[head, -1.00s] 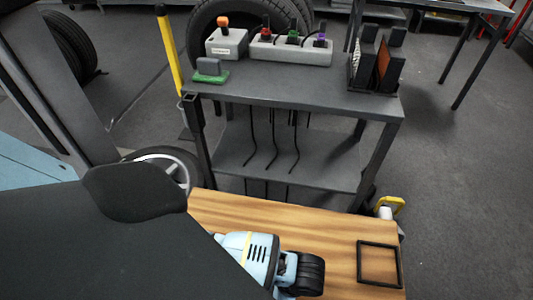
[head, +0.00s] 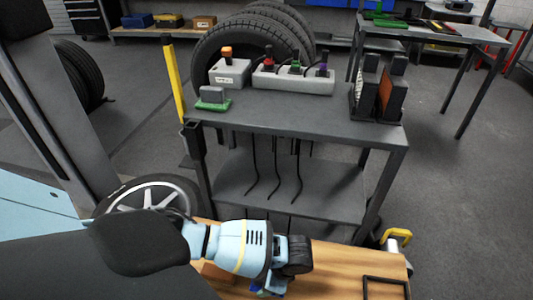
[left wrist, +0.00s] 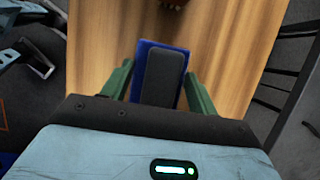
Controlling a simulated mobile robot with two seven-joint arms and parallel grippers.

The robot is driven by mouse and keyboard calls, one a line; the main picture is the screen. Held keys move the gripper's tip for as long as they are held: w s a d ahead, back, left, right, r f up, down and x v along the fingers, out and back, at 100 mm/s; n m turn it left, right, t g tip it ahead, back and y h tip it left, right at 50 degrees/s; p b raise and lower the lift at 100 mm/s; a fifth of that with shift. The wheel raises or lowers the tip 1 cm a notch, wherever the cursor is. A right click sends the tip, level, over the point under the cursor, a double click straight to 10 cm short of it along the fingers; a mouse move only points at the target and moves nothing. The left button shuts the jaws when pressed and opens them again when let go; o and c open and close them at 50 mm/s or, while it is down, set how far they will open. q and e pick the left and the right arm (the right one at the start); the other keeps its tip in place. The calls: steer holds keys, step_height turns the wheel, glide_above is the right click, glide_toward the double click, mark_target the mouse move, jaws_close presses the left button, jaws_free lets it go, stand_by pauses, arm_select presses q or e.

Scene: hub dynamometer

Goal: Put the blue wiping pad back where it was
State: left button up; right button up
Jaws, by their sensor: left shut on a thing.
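The blue wiping pad, with its dark grey grip (left wrist: 163,78), is between the green fingers of my left gripper (left wrist: 158,88) in the left wrist view. The gripper is shut on it. In the head view my left gripper (head: 266,288) points down over the wooden top at the bottom of the picture. Only a small bit of blue shows under it, so the gap between pad and wood cannot be told. A black square outline (head: 385,281) lies on the wood to the right of the gripper. My right gripper is not in view.
Behind the wooden top (head: 335,268) stands a grey cart (head: 300,112). It carries a green pad with a grey grip (head: 213,99), grey boxes with coloured knobs (head: 292,80) and a dark upright rack (head: 376,95). A wheel (head: 145,195) is at left.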

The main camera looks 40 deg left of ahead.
arm_select(q)
step_height(320, 180, down, 3)
steer(key=shift+s+d+f+b, duration=0.1)
steer(key=shift+s+b, duration=0.05)
steer(key=shift+b, duration=0.35)
steer(key=shift+f, duration=0.15)
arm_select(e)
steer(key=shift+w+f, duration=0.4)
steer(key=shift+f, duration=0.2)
arm_select(q)
steer(key=shift+f, duration=0.1)
steer(key=o, duration=1)
steer(key=shift+o, duration=0.2)
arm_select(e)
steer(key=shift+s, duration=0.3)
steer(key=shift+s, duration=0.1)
arm_select(q)
steer(key=p+v, duration=0.3)
steer(key=v, duration=0.9)
steer(key=shift+r, duration=0.25)
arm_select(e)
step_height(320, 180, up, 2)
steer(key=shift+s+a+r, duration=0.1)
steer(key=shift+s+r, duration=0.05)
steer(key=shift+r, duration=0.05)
